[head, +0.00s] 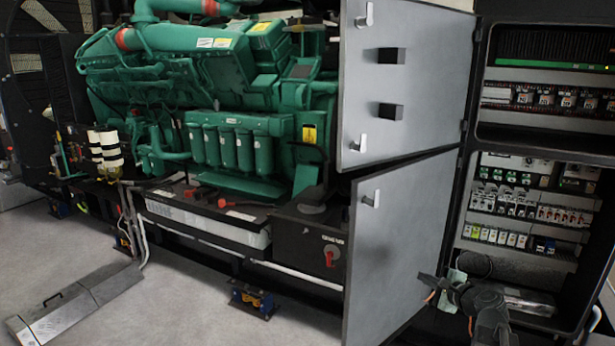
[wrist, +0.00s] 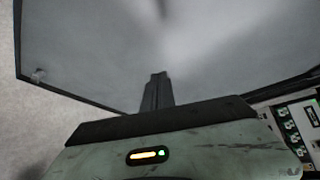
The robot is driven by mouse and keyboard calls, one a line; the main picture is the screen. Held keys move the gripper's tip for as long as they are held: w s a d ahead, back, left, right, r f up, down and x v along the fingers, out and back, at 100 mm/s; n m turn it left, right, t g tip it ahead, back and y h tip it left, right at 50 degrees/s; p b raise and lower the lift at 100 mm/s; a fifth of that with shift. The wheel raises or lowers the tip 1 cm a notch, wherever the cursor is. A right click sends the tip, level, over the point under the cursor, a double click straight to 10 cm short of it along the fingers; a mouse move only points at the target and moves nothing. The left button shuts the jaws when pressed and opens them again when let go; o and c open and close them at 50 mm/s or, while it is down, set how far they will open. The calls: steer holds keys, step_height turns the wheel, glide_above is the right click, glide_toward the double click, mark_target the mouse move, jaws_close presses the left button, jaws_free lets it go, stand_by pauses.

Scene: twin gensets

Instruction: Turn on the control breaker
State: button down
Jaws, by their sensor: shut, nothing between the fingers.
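The open lower cabinet (head: 462,240) at the right holds rows of small switches and breakers (head: 508,203). I cannot tell which one is the control breaker. Part of the component rows also shows at the right edge of the wrist view (wrist: 295,130). My gripper (head: 427,279) is low in front of the cabinet opening, below the breaker rows, and points left toward the open lower door (head: 400,235). In the wrist view my gripper's dark fingers (wrist: 155,90) are together and empty, with the grey door face (wrist: 190,50) filling the background.
The upper door (head: 410,90) also stands open, with the upper compartment (head: 545,95) beside it. The green engine (head: 230,130) and a box with a red rotary switch (head: 318,240) are left of the doors.

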steer(key=s+a+f+n+g+y, duration=0.1)
steer(key=s+a+f+n+g, duration=0.1)
steer(key=a+f+n, duration=0.3)
steer(key=s+a+f+n+g, duration=0.1)
steer(key=a+n+g, duration=0.15)
steer(key=a, duration=0.45)
steer(key=s+a+f+n+g+h+p, duration=0.1)
steer(key=s+a+f+n+g+h, duration=0.1)
steer(key=s+a+f+n+g, duration=0.2)
steer(key=s+a+f+n+g+h+p, duration=0.1)
steer(key=s+a+f+n+g+h, duration=0.2)
steer(key=s+n, duration=0.5)
steer(key=s+a+g, duration=0.1)
steer(key=s+g, duration=0.1)
steer(key=s, duration=0.1)
steer(key=shift+s+a+f, duration=0.15)
steer(key=shift+a+f, duration=0.1)
steer(key=shift+f, duration=0.1)
steer(key=shift+d, duration=0.1)
